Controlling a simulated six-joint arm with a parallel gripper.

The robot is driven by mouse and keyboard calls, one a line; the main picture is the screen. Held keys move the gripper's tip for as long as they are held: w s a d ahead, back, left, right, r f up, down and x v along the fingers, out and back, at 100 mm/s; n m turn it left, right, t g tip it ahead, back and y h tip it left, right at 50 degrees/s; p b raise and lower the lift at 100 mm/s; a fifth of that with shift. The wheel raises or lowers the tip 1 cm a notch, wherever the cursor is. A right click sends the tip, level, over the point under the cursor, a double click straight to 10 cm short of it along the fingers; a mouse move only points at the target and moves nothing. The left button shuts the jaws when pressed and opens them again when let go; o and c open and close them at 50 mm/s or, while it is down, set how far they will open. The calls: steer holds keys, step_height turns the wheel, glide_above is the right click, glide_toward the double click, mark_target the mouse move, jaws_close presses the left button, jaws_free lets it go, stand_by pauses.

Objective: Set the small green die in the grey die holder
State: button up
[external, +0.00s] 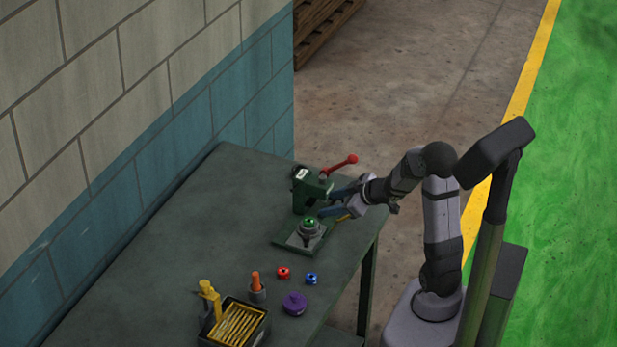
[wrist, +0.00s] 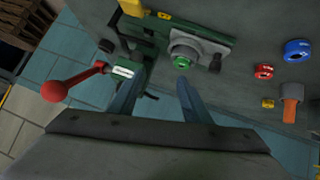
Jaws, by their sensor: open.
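The small green die (external: 309,222) sits at the grey die holder (external: 309,233), a round grey mount on a plate near the table's right edge. In the wrist view the green die (wrist: 182,62) shows at the near side of the holder's round face (wrist: 187,46); I cannot tell how deeply it is seated. My gripper (external: 335,203) is open and empty, to the upper right of the holder. In the wrist view its two blue fingers (wrist: 160,82) are spread apart, with the die just beyond the right fingertip and not between them.
A green device (external: 308,192) with a red-knobbed lever (external: 342,163) stands right behind the holder, close to my fingers. Red (external: 283,272) and blue (external: 311,279) pieces, a purple disc (external: 294,303), an orange-topped item (external: 256,284) and a black tray (external: 262,328) lie nearer. The table's left is clear.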

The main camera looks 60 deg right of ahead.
steer(key=s+a+f+g, duration=0.1)
steer(key=s+a+g, duration=0.1)
steer(key=a, duration=0.2)
steer(key=s+a+f+m+g, duration=0.1)
steer(key=s+a, duration=0.1)
steer(key=a, duration=0.2)
steer(key=s+a+f+g, duration=0.2)
steer(key=a, duration=0.2)
steer(key=shift+f+g, duration=0.1)
steer(key=shift+g, duration=0.2)
steer(key=s+a+f+g+y, duration=0.1)
steer(key=s+a+g, duration=0.3)
steer(key=s+a, duration=0.7)
steer(key=shift+s+a+f+g+y, duration=0.35)
steer(key=shift+a+y, duration=0.35)
steer(key=shift+a, duration=0.4)
steer(key=shift+w+f, duration=0.1)
steer(key=shift+f, duration=0.05)
step_height(320, 180, down, 33)
steer(key=b, duration=3.3)
